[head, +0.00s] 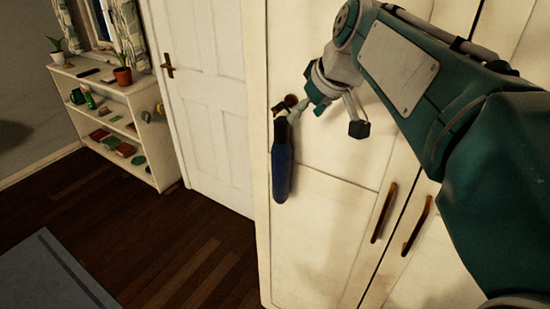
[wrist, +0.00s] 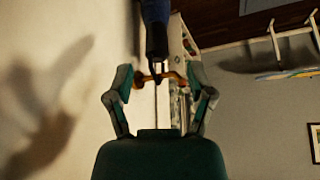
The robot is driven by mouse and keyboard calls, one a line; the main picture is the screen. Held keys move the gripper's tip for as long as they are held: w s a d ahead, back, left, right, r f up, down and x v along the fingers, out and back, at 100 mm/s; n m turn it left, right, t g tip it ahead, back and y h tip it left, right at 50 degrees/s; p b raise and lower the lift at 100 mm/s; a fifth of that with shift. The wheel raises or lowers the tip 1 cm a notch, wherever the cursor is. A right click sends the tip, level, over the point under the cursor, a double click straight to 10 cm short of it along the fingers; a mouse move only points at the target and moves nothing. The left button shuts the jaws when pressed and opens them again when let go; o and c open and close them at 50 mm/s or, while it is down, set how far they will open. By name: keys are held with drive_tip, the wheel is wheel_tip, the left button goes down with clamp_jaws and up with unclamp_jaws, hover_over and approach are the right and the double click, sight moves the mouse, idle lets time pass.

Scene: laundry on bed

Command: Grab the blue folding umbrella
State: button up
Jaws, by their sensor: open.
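The blue folding umbrella (head: 282,168) hangs upright against the pale wardrobe door, with its dark handle at the top. In the wrist view the umbrella (wrist: 155,14) enters from the top edge, its black handle end pointing toward my gripper. My gripper (head: 325,115) is open beside the umbrella's top end, close to the door. In the wrist view my gripper's fingers (wrist: 160,88) are spread on both sides of a brownish peg and a thin strap or cord below the handle. Whether a finger touches the umbrella cannot be told.
A round wooden knob (head: 291,100) sits on the wardrobe (head: 325,225) just above the umbrella. Long wooden door handles (head: 384,212) are to the right. A white door (head: 210,100) and a low shelf (head: 150,166) stand at left. The dark floor (head: 165,245) is open.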

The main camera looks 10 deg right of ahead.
sight(287, 124)
drive_tip(key=w+f, duration=0.2)
drive_tip(key=w+a+f, duration=0.1)
drive_tip(key=w+f, duration=0.2)
drive_tip(key=w+a+f, duration=0.1)
drive_tip(key=w+f, duration=0.1)
drive_tip(key=w, duration=0.1)
drive_tip(key=shift+a+f, duration=0.2)
drive_tip(key=shift+f, duration=0.2)
drive_tip(key=shift+d, duration=0.1)
clamp_jaws()
